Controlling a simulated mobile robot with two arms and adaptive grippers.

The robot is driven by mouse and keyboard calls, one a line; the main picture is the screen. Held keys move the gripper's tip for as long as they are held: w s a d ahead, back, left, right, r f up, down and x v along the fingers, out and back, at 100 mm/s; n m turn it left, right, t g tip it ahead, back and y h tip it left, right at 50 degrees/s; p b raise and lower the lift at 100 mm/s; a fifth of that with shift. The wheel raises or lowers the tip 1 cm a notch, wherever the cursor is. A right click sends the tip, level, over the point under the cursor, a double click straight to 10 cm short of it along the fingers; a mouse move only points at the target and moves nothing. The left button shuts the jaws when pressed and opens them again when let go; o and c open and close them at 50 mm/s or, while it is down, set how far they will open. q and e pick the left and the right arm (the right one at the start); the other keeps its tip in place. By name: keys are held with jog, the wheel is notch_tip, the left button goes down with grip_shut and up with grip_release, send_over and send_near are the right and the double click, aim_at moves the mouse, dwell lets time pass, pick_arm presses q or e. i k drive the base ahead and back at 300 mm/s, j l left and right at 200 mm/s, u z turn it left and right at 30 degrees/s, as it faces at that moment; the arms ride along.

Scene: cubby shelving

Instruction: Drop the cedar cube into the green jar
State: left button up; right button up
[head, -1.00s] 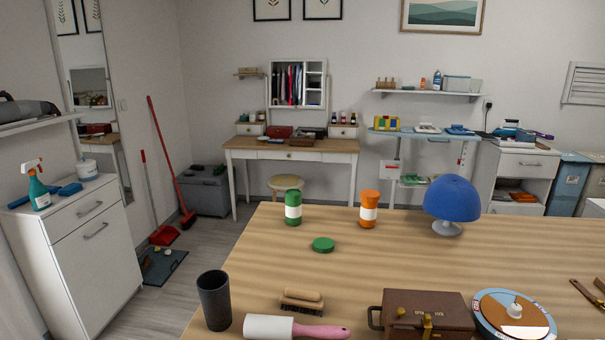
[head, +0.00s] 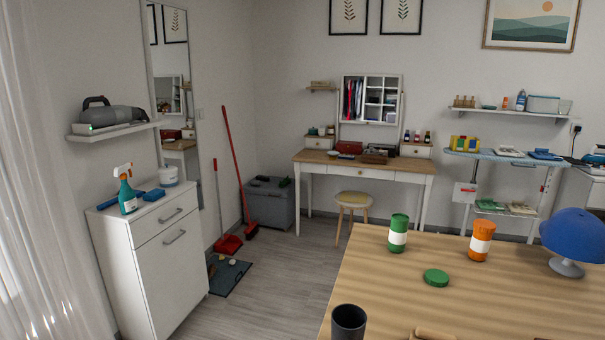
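The green jar (head: 398,233) stands upright near the far left part of the wooden table, with a white label around its middle. A round green lid (head: 436,277) lies flat on the table in front of it. I cannot make out whether the jar's top is open. I cannot identify a cedar cube in this view. Neither of my grippers shows in the head view.
An orange jar (head: 481,241) and a blue lamp (head: 575,238) stand to the right of the green jar on the table (head: 510,290). A dark cup (head: 348,322) is at the near left edge. A white cabinet (head: 160,262) stands left, with open floor between.

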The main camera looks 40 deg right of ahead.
aim_at(396, 244)
jog(key=i+j+u, duration=0.3)
jog(key=i+u, duration=0.3)
jog(key=i+z, duration=0.35)
jog(key=i+j+z, duration=0.1)
jog(key=i+z, duration=0.5)
jog(key=z, duration=0.25)
jog(key=i+j+z, duration=0.1)
jog(key=z, duration=0.4)
jog(key=i+j+z, duration=0.25)
jog(key=z, duration=0.2)
jog(key=i+j+z, duration=0.25)
jog(key=z, duration=0.25)
